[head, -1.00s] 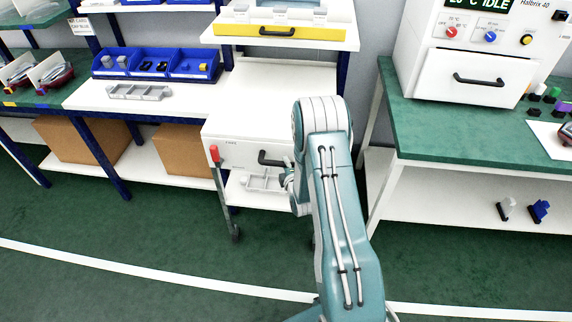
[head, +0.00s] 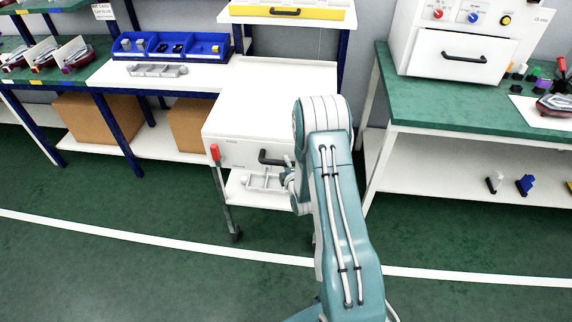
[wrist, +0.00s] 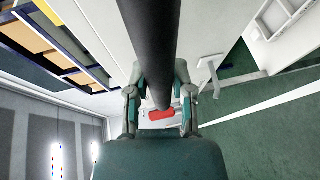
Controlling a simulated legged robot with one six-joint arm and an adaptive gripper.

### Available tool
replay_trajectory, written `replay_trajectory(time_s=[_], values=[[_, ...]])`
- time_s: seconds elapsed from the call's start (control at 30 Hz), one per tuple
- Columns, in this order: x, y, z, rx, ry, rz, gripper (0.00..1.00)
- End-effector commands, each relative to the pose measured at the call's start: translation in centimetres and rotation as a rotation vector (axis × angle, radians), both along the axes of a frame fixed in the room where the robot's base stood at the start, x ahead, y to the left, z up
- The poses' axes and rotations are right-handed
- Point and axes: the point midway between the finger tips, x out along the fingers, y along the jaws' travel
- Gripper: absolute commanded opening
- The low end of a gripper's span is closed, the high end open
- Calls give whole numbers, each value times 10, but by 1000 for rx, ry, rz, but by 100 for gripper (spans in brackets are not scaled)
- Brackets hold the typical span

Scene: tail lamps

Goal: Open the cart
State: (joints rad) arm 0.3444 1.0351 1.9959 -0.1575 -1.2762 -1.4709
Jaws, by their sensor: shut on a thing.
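The white cart (head: 262,95) stands in front of the blue-legged bench, with a white front panel facing me. A dark handle (head: 270,158) is on that panel, partly hidden by my arm. In the head view my gripper (head: 288,178) is at the handle's right end, mostly hidden behind the arm. In the wrist view, my gripper (wrist: 160,92) has its fingers on both sides of the dark bar of the handle (wrist: 149,40), shut on it.
A grey tray (head: 264,182) sits on the cart's lower shelf. The bench holds a blue bin (head: 172,46) and a grey tray (head: 157,70). A green-topped table (head: 480,120) with a white machine stands right. Green floor (head: 120,260) in front is clear.

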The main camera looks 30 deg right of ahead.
Motion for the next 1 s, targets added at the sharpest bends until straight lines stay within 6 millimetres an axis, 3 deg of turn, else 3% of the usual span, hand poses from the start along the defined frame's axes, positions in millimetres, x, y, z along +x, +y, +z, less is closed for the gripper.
replay_trajectory(time_s=[0.2, 0.23, 0.3, 0.73, 1.0], values=[[-3, 2, -6, 3, 18, -2, 0], [-3, 2, -6, 3, 18, -2, 39], [-3, 2, -6, 2, 17, -1, 65], [-6, 2, 0, 0, 5, -2, 65], [-50, 11, 8, 0, 8, -3, 65]])
